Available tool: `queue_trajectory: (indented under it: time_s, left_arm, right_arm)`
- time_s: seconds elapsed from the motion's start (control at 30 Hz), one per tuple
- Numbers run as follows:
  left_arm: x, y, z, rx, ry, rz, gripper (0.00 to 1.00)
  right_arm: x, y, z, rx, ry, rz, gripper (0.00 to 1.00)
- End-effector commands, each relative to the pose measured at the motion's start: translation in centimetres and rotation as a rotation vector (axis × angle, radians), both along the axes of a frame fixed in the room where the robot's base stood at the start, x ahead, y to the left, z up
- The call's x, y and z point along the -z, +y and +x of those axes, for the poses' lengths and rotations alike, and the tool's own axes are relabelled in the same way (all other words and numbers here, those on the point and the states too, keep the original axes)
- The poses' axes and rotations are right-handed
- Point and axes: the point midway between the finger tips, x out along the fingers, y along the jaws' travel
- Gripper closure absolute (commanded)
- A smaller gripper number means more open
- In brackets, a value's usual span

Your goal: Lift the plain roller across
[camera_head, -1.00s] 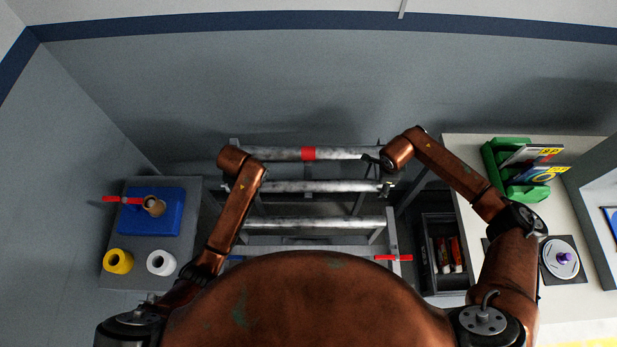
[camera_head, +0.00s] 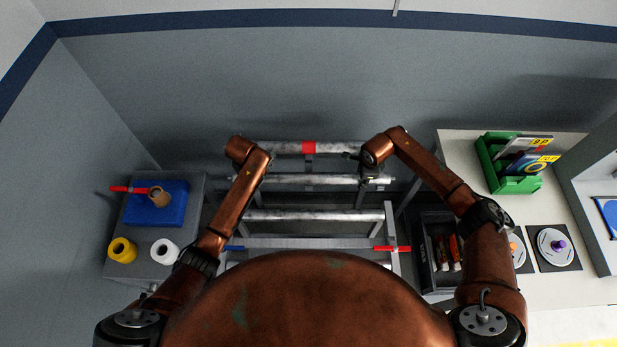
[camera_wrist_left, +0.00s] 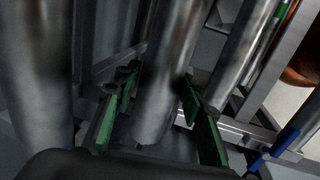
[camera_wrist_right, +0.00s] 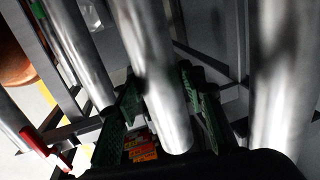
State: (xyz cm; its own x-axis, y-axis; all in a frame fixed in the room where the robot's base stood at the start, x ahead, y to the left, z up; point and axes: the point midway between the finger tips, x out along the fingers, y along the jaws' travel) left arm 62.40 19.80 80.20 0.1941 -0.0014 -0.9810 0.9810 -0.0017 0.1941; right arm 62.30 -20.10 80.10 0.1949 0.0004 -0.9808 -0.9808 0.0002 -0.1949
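Metal rollers lie across a grey frame. The back one (camera_head: 340,148) has a red band. The plain roller in front of it (camera_head: 308,180) is bare metal. Another plain roller (camera_head: 310,215) lies nearer me. My right gripper (camera_head: 369,177) is down at the right part of the plain roller. In the right wrist view its green-padded fingers (camera_wrist_right: 165,108) stand open on both sides of the roller (camera_wrist_right: 155,70), with gaps. In the left wrist view my left gripper's fingers (camera_wrist_left: 160,112) also straddle it (camera_wrist_left: 170,60), apart from it. In the head view my left arm hides that gripper.
A grey stand at left holds a blue tray (camera_head: 172,212), a yellow roll (camera_head: 122,250) and a white roll (camera_head: 164,251). At right are a dark bin (camera_head: 428,270) and a table with a green rack (camera_head: 518,184). Red-handled part (camera_head: 391,248) marks the frame's front right.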

Motion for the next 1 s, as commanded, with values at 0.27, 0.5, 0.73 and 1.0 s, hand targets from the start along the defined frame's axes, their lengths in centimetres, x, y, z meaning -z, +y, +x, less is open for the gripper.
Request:
queue_trajectory:
  time_s: [0.27, 0.5, 0.73, 1.0]
  left_arm:
    - [0.57, 0.11, 0.49, -0.001, 0.012, 0.002, 0.83]
    - [0.82, 0.19, 0.62, -0.003, 0.015, 0.003, 1.0]
    - [0.87, 0.23, 0.54, -0.003, 0.016, 0.003, 1.0]
    - [0.8, 0.25, 0.58, -0.003, 0.015, 0.003, 1.0]
  right_arm:
    - [0.48, 0.0, 0.55, 0.0, 0.011, -0.001, 0.83]
    - [0.7, -0.01, 0.7, 0.001, 0.013, -0.001, 1.0]
    - [0.76, -0.03, 0.65, 0.001, 0.013, -0.002, 1.0]
    - [0.68, -0.02, 0.72, 0.001, 0.012, -0.001, 1.0]
